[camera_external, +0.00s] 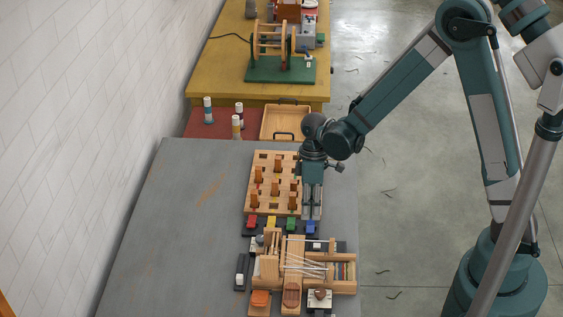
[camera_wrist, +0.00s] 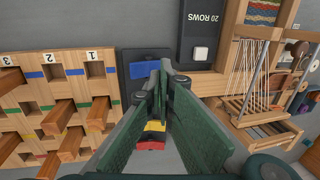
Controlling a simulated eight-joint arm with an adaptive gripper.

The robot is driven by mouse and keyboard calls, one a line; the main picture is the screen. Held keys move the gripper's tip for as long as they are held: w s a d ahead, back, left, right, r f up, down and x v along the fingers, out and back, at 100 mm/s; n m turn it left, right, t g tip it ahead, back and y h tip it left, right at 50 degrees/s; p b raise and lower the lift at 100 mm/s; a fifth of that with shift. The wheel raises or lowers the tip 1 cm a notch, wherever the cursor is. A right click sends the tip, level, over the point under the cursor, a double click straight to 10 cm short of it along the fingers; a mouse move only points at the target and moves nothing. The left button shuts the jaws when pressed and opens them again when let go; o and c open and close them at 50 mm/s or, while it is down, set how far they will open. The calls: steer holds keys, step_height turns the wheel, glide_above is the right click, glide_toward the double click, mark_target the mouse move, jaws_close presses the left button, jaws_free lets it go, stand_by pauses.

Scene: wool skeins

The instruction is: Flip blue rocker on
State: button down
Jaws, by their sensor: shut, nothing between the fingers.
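The blue rocker (camera_external: 309,227) is the rightmost in a row of coloured rockers on dark bases at the near edge of the peg board. In the wrist view the blue rocker (camera_wrist: 138,69) sits on its dark base, just beyond and left of my fingertips. My gripper (camera_external: 311,216) points down close above the row, by the blue rocker. Its fingers (camera_wrist: 158,75) are shut and empty. I cannot tell whether they touch the rocker, nor which way it is tilted. The fingers hide the green rocker in the wrist view; it shows in the external view (camera_external: 290,224).
The yellow (camera_external: 270,223) and red (camera_external: 251,221) rockers stand to the left. A wooden board (camera_external: 262,160) with upright pegs lies behind. The left tabletop (camera_external: 185,220) is clear.

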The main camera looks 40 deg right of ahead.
mark_target(312, 225)
step_height(312, 225, up, 11)
steer(key=p, duration=0.1)
stand_by(0.5)
stand_by(0.6)
steer(key=s+d+r+m+t, duration=0.4)
steer(key=s+d+r, duration=0.2)
steer(key=d+r, duration=0.45)
steer(key=s+d+r+m+t+h, duration=0.1)
steer(key=s+d+r+m+t, duration=0.3)
steer(key=s+d, duration=0.6)
steer(key=shift+s+r+m+t+h+b, duration=0.3)
steer(key=shift+s+r+m+t+b, duration=0.15)
steer(key=shift+s+r, duration=0.9)
steer(key=shift+w+r, duration=0.1)
steer(key=shift+w, duration=0.1)
stand_by(1.5)
